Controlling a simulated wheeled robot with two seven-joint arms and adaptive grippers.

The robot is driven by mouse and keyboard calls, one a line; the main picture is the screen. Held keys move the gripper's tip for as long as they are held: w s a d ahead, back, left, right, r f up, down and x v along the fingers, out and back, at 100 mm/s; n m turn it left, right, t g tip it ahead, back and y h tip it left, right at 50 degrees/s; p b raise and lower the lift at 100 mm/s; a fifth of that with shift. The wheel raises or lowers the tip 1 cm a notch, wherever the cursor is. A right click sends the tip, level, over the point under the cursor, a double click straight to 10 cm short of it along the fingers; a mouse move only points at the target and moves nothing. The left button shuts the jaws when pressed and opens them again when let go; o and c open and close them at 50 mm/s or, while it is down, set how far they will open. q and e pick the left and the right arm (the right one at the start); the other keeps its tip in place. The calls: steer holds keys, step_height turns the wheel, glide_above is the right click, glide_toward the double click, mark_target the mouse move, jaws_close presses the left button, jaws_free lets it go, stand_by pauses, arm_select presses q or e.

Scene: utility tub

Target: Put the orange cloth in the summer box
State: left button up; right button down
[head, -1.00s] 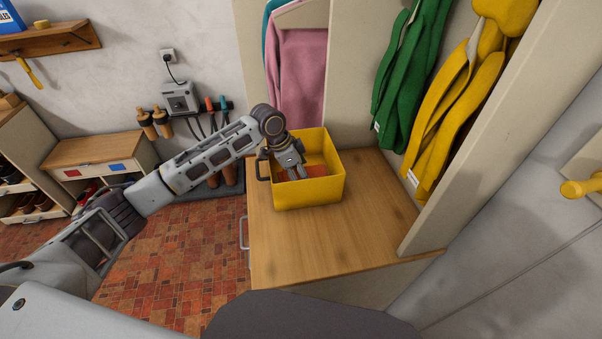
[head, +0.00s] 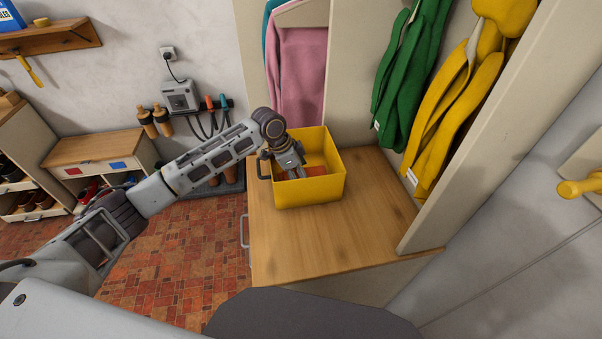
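A yellow box (head: 312,192) stands open-topped on a wooden-topped cabinet. No label is readable on it in this view. An orange-red thing, probably the orange cloth (head: 316,170), shows inside it, partly hidden by the front wall and my gripper. My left gripper (head: 293,173) reaches down into the box at its left side, close beside the orange thing. Its fingertips are low inside the box, and whether they grip the cloth cannot be made out. My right gripper is not in view.
The cabinet top (head: 330,240) is bare in front and right of the box. A pink garment (head: 298,75) hangs behind it. Green overalls (head: 402,85) and yellow overalls (head: 455,120) hang at right beside an upright panel. A low drawer unit (head: 98,152) stands at left.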

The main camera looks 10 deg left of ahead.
arm_select(q)
steer(key=o, duration=0.9)
steer(key=shift+r, duration=0.15)
steer(key=shift+r+b, duration=0.35)
steer(key=shift+r, duration=0.15)
steer(key=v, duration=1.2)
steer(key=shift+d, duration=0.1)
